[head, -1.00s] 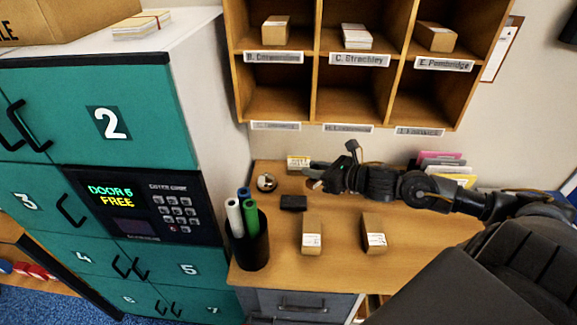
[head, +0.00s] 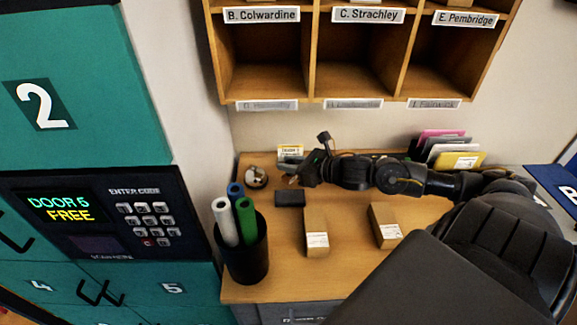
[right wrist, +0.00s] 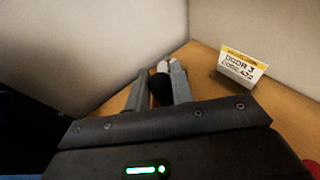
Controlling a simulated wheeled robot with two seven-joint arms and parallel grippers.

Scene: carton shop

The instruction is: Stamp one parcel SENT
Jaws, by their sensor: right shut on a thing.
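My right gripper (head: 297,181) is at the back of the wooden desk, behind a flat black pad (head: 290,198). In the right wrist view its fingers (right wrist: 161,84) are closed on a small dark thing with a pale end (right wrist: 162,67). It may be the stamp; its face is hidden. Two brown parcels with white labels, a left one (head: 316,226) and a right one (head: 383,222), lie apart on the desk in front of the arm. My left gripper is not in view.
A small round metallic object (head: 256,177) sits left of the gripper. A yellow-topped card (head: 290,152) stands behind it. A black cup (head: 247,258) holds rolled tubes at the front left. Coloured folders (head: 452,150) stand at the back right. Pigeonholes (head: 310,75) hang above; teal lockers (head: 85,90) stand left.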

